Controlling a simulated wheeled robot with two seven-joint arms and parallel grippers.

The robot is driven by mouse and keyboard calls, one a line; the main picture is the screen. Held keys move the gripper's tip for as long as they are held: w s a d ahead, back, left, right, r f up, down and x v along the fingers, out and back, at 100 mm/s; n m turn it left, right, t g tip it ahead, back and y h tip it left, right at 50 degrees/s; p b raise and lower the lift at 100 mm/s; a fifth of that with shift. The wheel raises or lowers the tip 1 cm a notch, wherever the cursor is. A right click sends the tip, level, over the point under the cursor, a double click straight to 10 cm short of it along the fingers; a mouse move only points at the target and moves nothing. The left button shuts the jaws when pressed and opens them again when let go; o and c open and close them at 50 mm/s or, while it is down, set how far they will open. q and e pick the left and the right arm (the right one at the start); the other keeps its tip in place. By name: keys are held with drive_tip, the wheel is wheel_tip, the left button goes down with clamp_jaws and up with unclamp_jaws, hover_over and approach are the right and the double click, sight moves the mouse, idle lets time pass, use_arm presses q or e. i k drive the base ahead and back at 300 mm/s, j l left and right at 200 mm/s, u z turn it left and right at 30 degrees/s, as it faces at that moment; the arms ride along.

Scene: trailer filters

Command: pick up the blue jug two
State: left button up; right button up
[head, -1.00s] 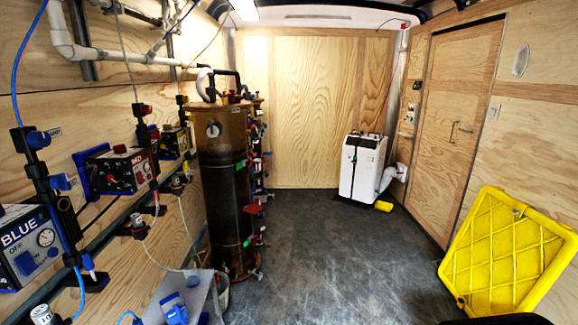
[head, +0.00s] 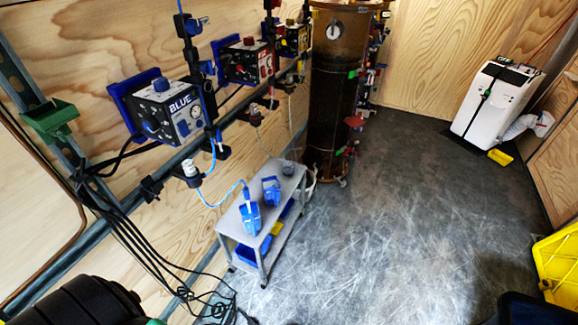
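Two blue jugs stand on the top of a small grey cart (head: 290,181) in the head view. The nearer blue jug (head: 250,216) is by the cart's front end, and a blue hose runs to it from the wall. The farther blue jug (head: 271,190) stands just behind it. I cannot tell which of them is jug two. Neither of my grippers shows. Dark parts at the bottom left and bottom right edges look like my own arms.
A blue control box (head: 171,109), a red box (head: 249,62) and a yellow box (head: 293,40) hang on the left wall. A tall brown tank (head: 333,90) stands behind the cart. Black cables (head: 135,240) reach the floor at left. The floor (head: 400,220) right of the cart is clear.

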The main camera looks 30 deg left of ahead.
sight(270, 181)
drive_tip(key=i+l+u, duration=0.1)
drive_tip(key=u, duration=0.7)
